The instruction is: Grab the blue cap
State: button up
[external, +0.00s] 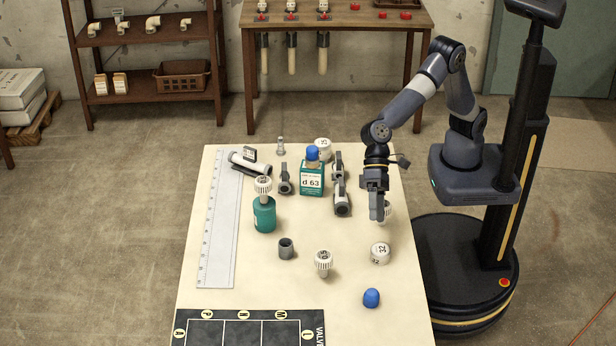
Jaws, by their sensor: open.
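One blue cap (371,298) stands on the table near its front right, apart from other things. A second blue piece (312,153) sits on top of a teal container labelled "d 63" at the back middle. My gripper (379,216) points down over the right side of the table, well behind the front blue cap and to the right of the teal container. It is open, though the gap between its fingers is hard to see from here. A white ribbed cap (388,210) is partly hidden behind the fingers.
A white cap marked 32 (380,253) stands between my gripper and the front blue cap. Another white ribbed piece (323,262), a grey ring (286,248) and a teal bottle (264,215) stand further left. Grey fittings (342,198) flank the container. A black valve mat (250,318) lies in front.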

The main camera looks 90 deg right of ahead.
jog(key=s+a+f+n+h+p, duration=0.1)
jog(key=a+f+n+h+p, duration=0.15)
jog(key=a+n, duration=0.45)
jog(key=n+t+h+p, duration=0.3)
jog(key=n+t, duration=0.1)
jog(key=n, duration=0.2)
send_near(374, 290)
jog(key=shift+y, duration=0.25)
jog(key=shift+d+p+x, duration=0.15)
jog(key=shift+p+x, duration=0.4)
jog(key=shift+x, duration=2.05)
jog(key=shift+d+p+x, duration=0.1)
jog(key=shift+p+x, duration=0.4)
jog(key=shift+x, duration=2.1)
jog(key=shift+s+f, duration=0.1)
jog(key=shift+f, duration=0.05)
jog(key=c, duration=1.1)
